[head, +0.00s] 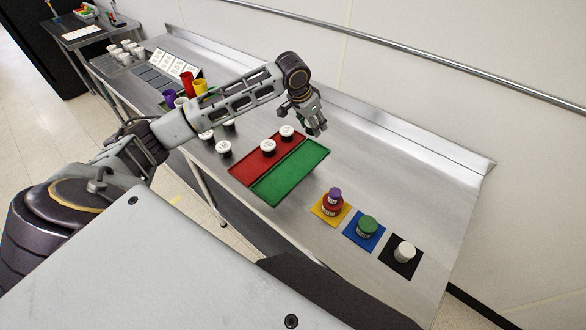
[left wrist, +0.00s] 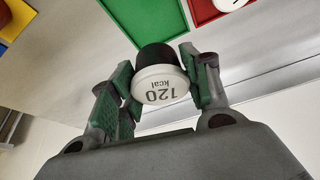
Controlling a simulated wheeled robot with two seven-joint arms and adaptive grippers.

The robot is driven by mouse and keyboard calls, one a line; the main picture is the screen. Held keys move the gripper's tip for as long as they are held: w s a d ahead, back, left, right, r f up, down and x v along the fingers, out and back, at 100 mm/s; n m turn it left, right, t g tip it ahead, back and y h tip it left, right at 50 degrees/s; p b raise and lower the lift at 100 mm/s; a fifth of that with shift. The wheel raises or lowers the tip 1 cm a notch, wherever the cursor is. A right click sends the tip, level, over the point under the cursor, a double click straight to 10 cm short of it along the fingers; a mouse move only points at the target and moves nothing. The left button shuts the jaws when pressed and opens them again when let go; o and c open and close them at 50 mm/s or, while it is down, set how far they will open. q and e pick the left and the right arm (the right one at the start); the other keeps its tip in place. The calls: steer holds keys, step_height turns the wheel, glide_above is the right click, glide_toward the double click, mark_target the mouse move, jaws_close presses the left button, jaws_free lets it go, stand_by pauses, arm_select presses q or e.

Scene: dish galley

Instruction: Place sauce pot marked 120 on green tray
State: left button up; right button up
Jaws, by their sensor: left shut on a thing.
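The sauce pot marked 120 (left wrist: 160,85) has a white lid reading "120 kcal" and a dark body. In the left wrist view it sits between the green-padded fingers of my left gripper (head: 316,126), which is shut on it. In the head view the pot is hidden by the gripper. The gripper is near the back corner of the green tray (head: 290,176), toward the wall side. The green tray also shows in the left wrist view (left wrist: 148,18), beyond the pot and bare where visible. My right gripper is not in view.
A red tray (head: 243,175) adjoins the green one and bears white-lidded pots (head: 268,147). Other pots (head: 223,150) stand left of it. Yellow, blue and black mats (head: 387,252) with containers lie to the right. A raised metal backsplash (head: 420,136) runs behind.

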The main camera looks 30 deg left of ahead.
arm_select(q)
glide_above(313, 151)
steer(key=s, duration=0.1)
steer(key=shift+a+f, duration=0.15)
steer(key=shift+f, duration=1.15)
steer(key=shift+a+f, duration=0.1)
steer(key=shift+f, duration=1.15)
steer(key=shift+f+p, duration=0.35)
steer(key=shift+f, duration=2.1)
steer(key=shift+f, duration=0.15)
steer(key=o, duration=1)
steer(key=shift+v, duration=6.15)
